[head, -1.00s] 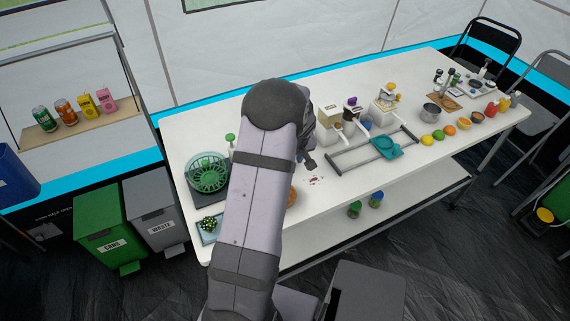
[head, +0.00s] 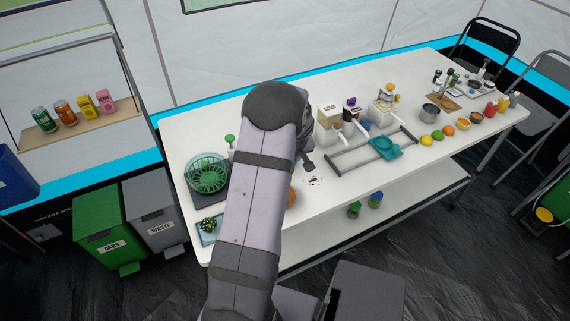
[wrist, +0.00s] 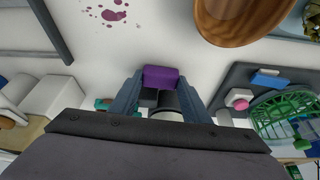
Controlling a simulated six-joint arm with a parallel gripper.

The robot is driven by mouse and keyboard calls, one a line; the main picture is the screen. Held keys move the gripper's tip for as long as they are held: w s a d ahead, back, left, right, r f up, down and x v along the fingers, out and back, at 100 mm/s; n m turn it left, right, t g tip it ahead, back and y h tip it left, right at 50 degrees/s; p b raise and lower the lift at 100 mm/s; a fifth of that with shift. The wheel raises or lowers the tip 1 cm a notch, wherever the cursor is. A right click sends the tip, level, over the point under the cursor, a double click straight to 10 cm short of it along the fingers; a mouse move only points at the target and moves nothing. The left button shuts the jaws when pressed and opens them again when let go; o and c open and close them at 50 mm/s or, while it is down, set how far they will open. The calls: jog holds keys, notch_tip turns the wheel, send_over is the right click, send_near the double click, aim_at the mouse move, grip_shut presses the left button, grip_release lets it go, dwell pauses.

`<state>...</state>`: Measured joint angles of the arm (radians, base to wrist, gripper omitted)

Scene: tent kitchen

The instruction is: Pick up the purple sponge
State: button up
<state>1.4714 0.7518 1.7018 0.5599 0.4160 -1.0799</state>
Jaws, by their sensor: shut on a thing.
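The purple sponge (wrist: 160,77) is a small block between the two fingers of my gripper (wrist: 161,81) in the wrist view. The fingers are shut on it from both sides. White tabletop shows around it; I cannot tell how far it is above the table. In the head view my own arm hides the sponge, and only a dark part of my gripper (head: 308,165) shows beside the arm.
Dark purple stains (wrist: 113,14) mark the white table (head: 350,190). A brown wooden bowl (wrist: 240,22) and a green round rack (wrist: 285,118) are at the right of the wrist view. White dispensers (head: 328,122) and a teal dish (head: 386,147) stand right of my arm.

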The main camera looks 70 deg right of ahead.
notch_tip(320, 180, up, 10)
jog(key=b, duration=0.1)
dwell(0.4)
jog(key=shift+f, duration=0.15)
jog(key=shift+o, duration=1.4)
jog(key=shift+c, duration=1)
jog(key=s+a+f+m+g+h+p, duration=0.1)
jog(key=s+a+f+m+g+p, duration=0.1)
jog(key=s+m, duration=0.6)
jog(key=shift+a+m+g+p, duration=0.5)
jog(key=shift+a+g+p, duration=0.1)
jog(key=shift+a+p, duration=0.45)
jog(key=shift+s, duration=0.1)
jog(key=shift+f, duration=0.1)
